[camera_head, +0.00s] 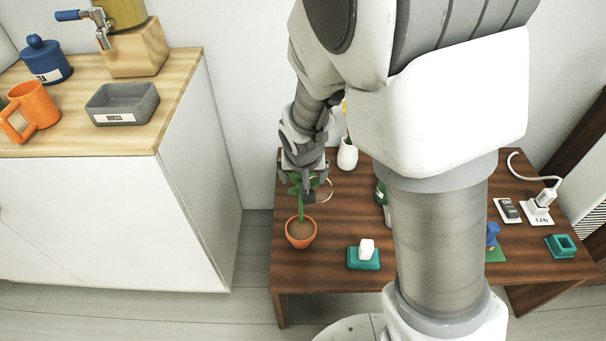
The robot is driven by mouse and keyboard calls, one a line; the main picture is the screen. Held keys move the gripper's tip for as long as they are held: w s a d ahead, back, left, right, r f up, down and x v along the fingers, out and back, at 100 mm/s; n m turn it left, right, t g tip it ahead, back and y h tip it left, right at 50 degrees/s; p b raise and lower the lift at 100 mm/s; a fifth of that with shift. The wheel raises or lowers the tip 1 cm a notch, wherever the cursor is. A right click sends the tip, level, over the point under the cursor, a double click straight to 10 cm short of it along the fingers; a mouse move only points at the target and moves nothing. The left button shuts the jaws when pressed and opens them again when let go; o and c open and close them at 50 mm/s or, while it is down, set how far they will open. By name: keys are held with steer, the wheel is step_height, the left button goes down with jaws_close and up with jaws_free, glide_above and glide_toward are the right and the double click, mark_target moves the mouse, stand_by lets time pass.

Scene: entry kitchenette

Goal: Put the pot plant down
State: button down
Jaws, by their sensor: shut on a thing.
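The pot plant (300,232) is an orange pot with brown soil and a green stem with leaves. It is upright at the left side of the dark wooden table (330,205). My gripper (305,186) is above the pot, shut on the plant's upper stem or leaves. The fingers partly hide the leaves. I cannot tell whether the pot's base touches the table top.
A white vase (347,154) stands behind, and a teal dish with a white block (364,252) lies to the right. A switch (507,210), a fan plug (540,206) and a teal square holder (560,245) are further right. A white cabinet (110,220) stands left. My arm hides the table's middle.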

jaws_free()
steer(key=shift+f, duration=0.1)
steer(key=p+v, duration=0.5)
steer(key=v, duration=0.7)
steer(key=s+d+r+t, duration=0.1)
steer(key=s+d+r, duration=1.1)
steer(key=s+r, duration=0.2)
steer(key=shift+s+r, duration=0.3)
steer(key=shift+r, duration=0.15)
step_height(320, 180, up, 18)
steer(key=p, duration=1.7)
steer(key=shift+f, duration=0.2)
